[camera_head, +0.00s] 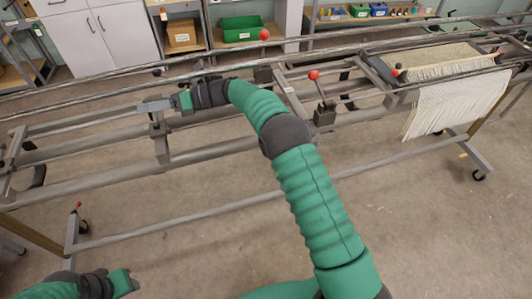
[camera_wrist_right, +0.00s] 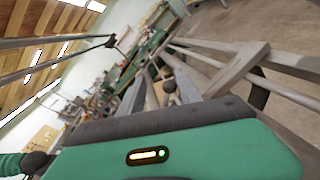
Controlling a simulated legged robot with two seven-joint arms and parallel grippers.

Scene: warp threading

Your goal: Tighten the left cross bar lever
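My right arm crosses the frame, and its gripper (camera_head: 157,105) is over the left cross bar (camera_head: 161,143) in the head view. In the right wrist view, two grey fingers (camera_wrist_right: 160,85) stand apart. A small rounded knob on a thin stem (camera_wrist_right: 169,87) shows between them; I cannot tell whether they touch it. No red knob shows at the left cross bar in the head view, where the gripper may cover it. My left gripper (camera_head: 128,283) is low at the left, away from the frame; its fingers are too small to judge.
Red-knobbed levers stand at the back rail (camera_head: 264,35) and on another cross bar (camera_head: 314,75). White warp threads (camera_head: 455,103) hang at the right. Long metal rails (camera_head: 200,150) run across the view. Open floor (camera_head: 430,230) lies in front.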

